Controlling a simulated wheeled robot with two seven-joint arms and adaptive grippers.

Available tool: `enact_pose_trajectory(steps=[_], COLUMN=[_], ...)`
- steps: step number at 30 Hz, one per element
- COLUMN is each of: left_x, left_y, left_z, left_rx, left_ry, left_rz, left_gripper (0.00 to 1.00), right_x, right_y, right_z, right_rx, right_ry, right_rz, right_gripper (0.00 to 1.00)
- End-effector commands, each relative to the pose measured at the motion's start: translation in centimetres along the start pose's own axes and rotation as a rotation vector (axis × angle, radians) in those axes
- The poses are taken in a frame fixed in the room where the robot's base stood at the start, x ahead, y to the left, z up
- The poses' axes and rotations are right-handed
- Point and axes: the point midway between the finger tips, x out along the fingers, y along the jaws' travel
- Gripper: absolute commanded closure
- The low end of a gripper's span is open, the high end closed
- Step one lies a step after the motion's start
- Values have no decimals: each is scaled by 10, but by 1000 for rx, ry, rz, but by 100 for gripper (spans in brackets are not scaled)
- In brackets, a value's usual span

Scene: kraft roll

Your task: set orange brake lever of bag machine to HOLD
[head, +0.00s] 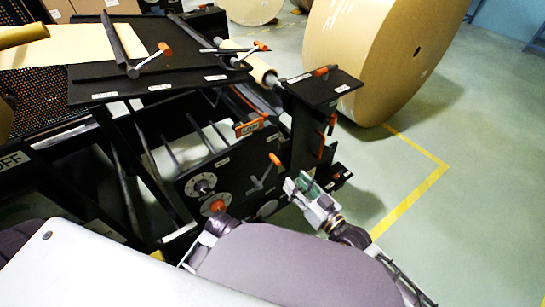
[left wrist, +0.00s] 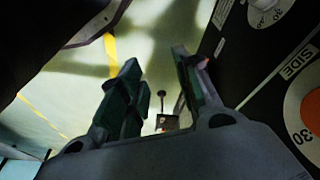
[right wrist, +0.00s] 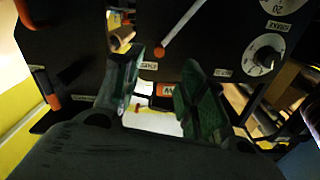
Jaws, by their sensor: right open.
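The bag machine (head: 225,175) is black, with several orange-tipped levers. On its front panel a silver lever with an orange tip (head: 275,159) stands tilted; I take it for the brake lever, but its label is too small to read. In the right wrist view a silver rod with an orange end (right wrist: 160,52) lies beyond the fingers, beside small labels. My right gripper (head: 303,188) is open and empty, just right of and below that lever, apart from it. It also shows in the right wrist view (right wrist: 160,98). My left gripper (left wrist: 158,95) is open and empty near the panel.
A round dial (head: 201,185) and an orange knob (head: 216,205) sit on the panel's left; an orange dial (left wrist: 305,110) is close in the left wrist view. A large kraft roll (head: 370,55) stands behind. Floor to the right, with a yellow line (head: 410,200), is clear.

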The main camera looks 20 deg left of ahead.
Motion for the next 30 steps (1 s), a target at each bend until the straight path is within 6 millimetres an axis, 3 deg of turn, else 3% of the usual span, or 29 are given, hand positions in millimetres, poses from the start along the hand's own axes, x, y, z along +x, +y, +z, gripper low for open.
enact_pose_trajectory(steps=[30], left_x=[-14], left_y=[5], left_z=[-2], left_rx=[2], left_ry=[28], left_rz=[11], left_gripper=[67], right_x=[76], right_y=[0], right_z=[0], right_rx=[0], right_ry=[1], right_rz=[0], right_gripper=[59])
